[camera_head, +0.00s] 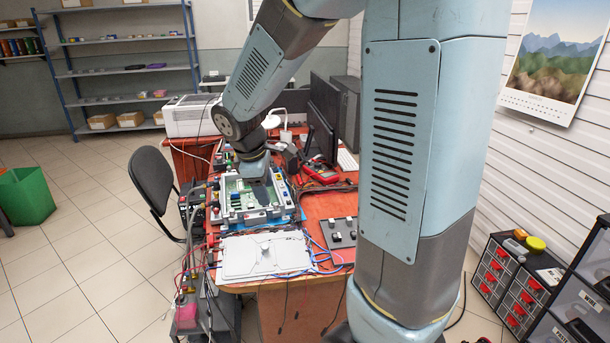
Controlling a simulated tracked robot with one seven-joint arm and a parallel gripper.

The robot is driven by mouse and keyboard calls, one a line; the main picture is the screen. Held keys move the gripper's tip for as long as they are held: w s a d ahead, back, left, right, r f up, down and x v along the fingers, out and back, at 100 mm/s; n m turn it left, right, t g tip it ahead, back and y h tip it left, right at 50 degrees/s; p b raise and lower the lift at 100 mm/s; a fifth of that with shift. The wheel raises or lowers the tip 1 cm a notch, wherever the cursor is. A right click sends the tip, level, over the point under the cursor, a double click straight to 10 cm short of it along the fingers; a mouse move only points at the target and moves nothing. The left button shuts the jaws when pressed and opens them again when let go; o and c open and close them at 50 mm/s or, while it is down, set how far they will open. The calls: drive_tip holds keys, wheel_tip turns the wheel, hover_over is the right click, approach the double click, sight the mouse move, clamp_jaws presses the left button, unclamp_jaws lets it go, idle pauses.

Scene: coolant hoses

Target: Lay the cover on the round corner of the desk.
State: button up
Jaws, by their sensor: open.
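The cover (240,262), a pale grey flat plate with a raised knob in its middle, lies at the near left end of the red-brown desk (335,206). It looks flat and covers most of the desk's near left corner, so the corner's outline is largely hidden. Just behind it stands an open pale case (230,215) with a green circuit board inside. My gripper (263,182) is over the case's back part, behind and apart from the cover. Its jaws are small and partly hidden below the wrist; it is open and nothing shows held in it.
Blue and red cables (326,262) run beside the cover's right edge, and more hang off the desk's left side. A dark plate with small knobs (338,234) lies right of the cover. A monitor (323,118) stands farther back. A black chair (155,182) stands left.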

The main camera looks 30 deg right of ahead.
drive_tip(key=s+r+m+t+y, duration=0.1)
drive_tip(key=s+r+m, duration=0.5)
drive_tip(key=s, duration=0.3)
drive_tip(key=s+d+r+m+t+y, duration=0.1)
drive_tip(key=s+r+m+t, duration=0.1)
drive_tip(key=s+r+m, duration=0.4)
drive_tip(key=s, duration=0.4)
drive_tip(key=shift+s+d+t+y, duration=0.15)
drive_tip(key=shift+s+t+y, duration=0.15)
drive_tip(key=shift+y, duration=0.1)
